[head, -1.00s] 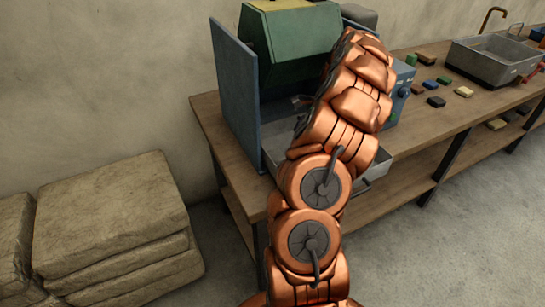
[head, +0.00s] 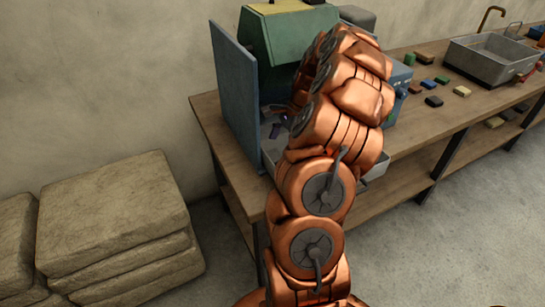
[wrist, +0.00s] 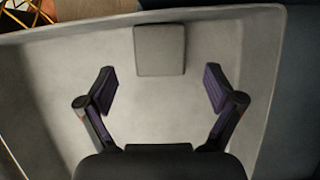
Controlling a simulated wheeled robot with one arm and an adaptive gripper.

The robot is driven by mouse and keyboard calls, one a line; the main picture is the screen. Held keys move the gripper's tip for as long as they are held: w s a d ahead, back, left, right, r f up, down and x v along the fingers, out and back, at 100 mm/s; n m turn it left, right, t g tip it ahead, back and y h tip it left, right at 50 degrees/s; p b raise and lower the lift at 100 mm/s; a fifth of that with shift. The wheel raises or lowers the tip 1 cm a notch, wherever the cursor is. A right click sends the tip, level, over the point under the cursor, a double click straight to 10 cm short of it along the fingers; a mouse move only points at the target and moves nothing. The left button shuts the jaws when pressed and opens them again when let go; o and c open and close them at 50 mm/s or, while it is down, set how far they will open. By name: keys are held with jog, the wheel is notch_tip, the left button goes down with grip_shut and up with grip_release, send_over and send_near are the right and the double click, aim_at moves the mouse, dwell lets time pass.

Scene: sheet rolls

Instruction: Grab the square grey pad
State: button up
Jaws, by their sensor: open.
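The square grey pad (wrist: 159,50) lies in a light grey metal tray (wrist: 70,65), near the tray's far wall in the wrist view. My gripper (wrist: 160,92) is open and empty. Its two dark fingers with purplish pads are spread wide, and the pad lies ahead of them, centred between their lines and apart from both. In the head view, my arm hides the pad. Part of my gripper (head: 280,122) shows there at the tray, just left of my arm.
A blue upright panel (head: 237,95) and a green machine housing (head: 285,38) stand around the tray on a wooden bench (head: 225,150). Several small coloured blocks and a metal sink (head: 490,57) are to the right. Stacked sacks (head: 115,215) lie on the floor at left.

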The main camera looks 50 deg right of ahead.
aim_at(276, 154)
jog(key=shift+p+x, duration=0.45)
jog(key=shift+x, duration=1.1)
jog(key=c, duration=1.3)
